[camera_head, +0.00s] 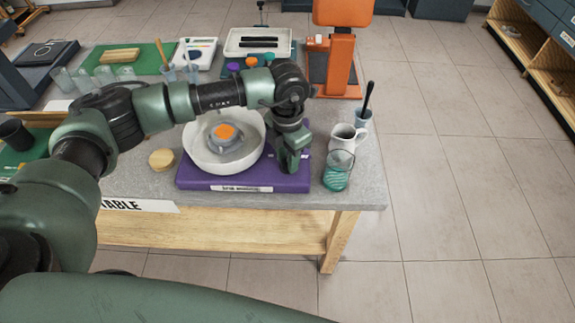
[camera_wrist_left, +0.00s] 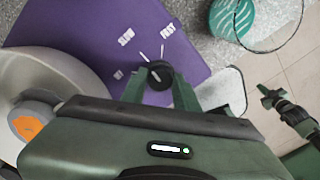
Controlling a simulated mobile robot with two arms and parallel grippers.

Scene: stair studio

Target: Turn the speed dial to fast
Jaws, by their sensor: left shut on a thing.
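The spin machine's purple base (camera_head: 215,181) sits on the table with a white bowl (camera_head: 192,145) on top. My left gripper (camera_head: 291,165) is at the base's right side and hides the dial there. In the left wrist view, the black dial (camera_wrist_left: 159,75) is between the fingers of my left gripper (camera_wrist_left: 158,92), which is shut on it. White SLOW and FAST labels with lines show beside the dial on the purple base (camera_wrist_left: 95,30). Which label the dial points to is unclear. My right gripper (camera_wrist_left: 272,97) shows small at the right of the wrist view; its opening is unclear.
A round wooden lid (camera_head: 161,159) lies left. An orange device (camera_head: 341,60) stands at the back.

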